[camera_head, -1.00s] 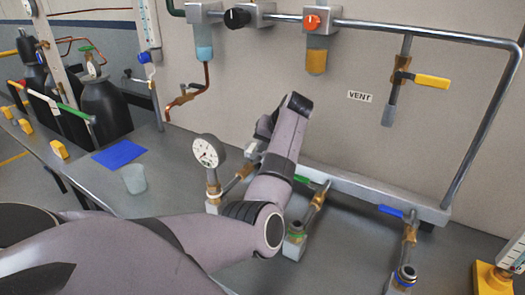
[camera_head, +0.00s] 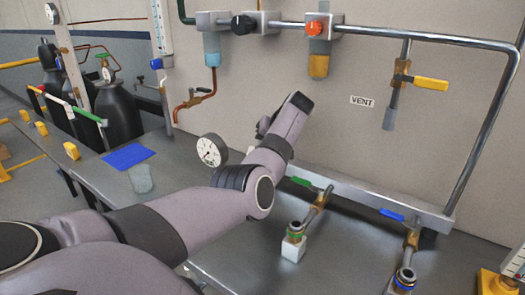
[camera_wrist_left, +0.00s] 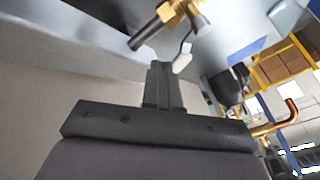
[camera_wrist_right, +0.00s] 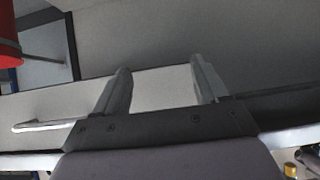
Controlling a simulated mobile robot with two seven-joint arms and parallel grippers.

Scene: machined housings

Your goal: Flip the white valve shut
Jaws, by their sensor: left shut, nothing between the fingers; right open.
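The white valve's lever (camera_wrist_left: 183,58) hangs by a thin bent stem from a brass valve body (camera_wrist_left: 178,14) in the left wrist view. My left gripper (camera_wrist_left: 161,68) is shut and empty, its fingertips close to the left of the white lever in that picture. I cannot tell whether they touch. In the head view my left arm reaches over the bench and hides this valve and the gripper. My right gripper (camera_wrist_right: 160,72) is open and empty, seen only in its wrist view.
Valves with a green lever (camera_head: 301,182) and a blue lever (camera_head: 391,213) stand right of my left arm. A round gauge (camera_head: 212,150) stands just left of its forearm. A yellow-levered valve (camera_head: 431,83) is on the wall. A cup (camera_head: 141,178) and blue sheet (camera_head: 127,157) lie left.

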